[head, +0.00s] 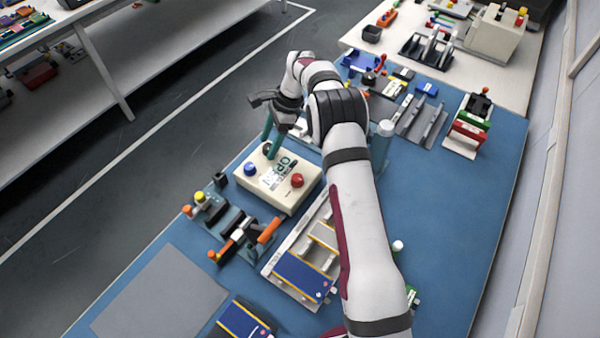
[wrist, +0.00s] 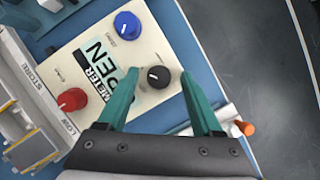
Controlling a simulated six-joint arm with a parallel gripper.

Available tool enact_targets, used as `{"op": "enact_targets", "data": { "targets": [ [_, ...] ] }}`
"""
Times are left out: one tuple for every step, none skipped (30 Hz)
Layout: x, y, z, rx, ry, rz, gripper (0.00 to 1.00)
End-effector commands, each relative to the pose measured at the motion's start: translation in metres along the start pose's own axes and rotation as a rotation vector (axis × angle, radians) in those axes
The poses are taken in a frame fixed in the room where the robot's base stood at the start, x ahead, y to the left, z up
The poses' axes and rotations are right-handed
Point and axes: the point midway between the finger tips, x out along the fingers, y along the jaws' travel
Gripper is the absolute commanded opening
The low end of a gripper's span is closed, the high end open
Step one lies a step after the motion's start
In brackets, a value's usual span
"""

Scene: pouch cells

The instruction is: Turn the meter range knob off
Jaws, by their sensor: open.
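The cream meter box (head: 262,195) stands on the blue mat, with a label reading "METER" and "OPEN" on its top. The wrist view shows a blue knob (wrist: 127,25), a red knob (wrist: 72,99) and a black knob (wrist: 158,77) with a small white mark. Which one is the range knob I cannot read. My gripper (wrist: 158,78) is open, its teal fingers on either side of the black knob with gaps showing. In the head view my gripper (head: 268,146) is over the box's far side, and the black knob is mostly hidden by the fingers.
A rack with orange-handled tools (head: 238,235) and a tray with blue pouch cells (head: 303,279) stand near the box. A grey mat (head: 160,296) lies at the front left. The mat's right side is largely clear.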

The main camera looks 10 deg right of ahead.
Motion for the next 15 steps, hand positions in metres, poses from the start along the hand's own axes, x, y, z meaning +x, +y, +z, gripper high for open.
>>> {"op": "enact_targets", "data": {
  "targets": [
    [-0.002,0.002,0.001,0.083,0.0,-0.034,0.67],
    [-0.001,0.003,0.001,0.148,0.0,-0.06,0.67],
    [-0.001,0.003,0.001,0.239,0.0,-0.099,0.67],
    [-0.001,0.004,0.001,0.313,0.0,-0.129,0.67],
    [-0.001,0.004,0.002,0.386,0.001,-0.159,0.67],
    [0.0,0.005,0.002,0.482,0.001,-0.199,0.67],
    [-0.001,0.005,0.002,0.552,0.001,-0.229,0.67],
    [0.0,0.006,0.002,0.62,0.0,-0.257,0.67],
    [-0.011,0.006,0.002,0.641,-0.002,-0.271,0.67],
    [-0.021,0.008,0.003,0.637,-0.001,-0.271,0.67],
    [-0.029,0.01,0.004,0.637,-0.002,-0.269,0.67],
    [-0.039,0.013,0.004,0.635,-0.001,-0.269,0.67],
    [-0.048,0.015,0.005,0.636,-0.001,-0.269,0.67],
    [-0.056,0.017,0.005,0.636,-0.001,-0.269,0.67],
    [-0.066,0.019,0.006,0.635,-0.001,-0.268,0.67]
  ]
}}
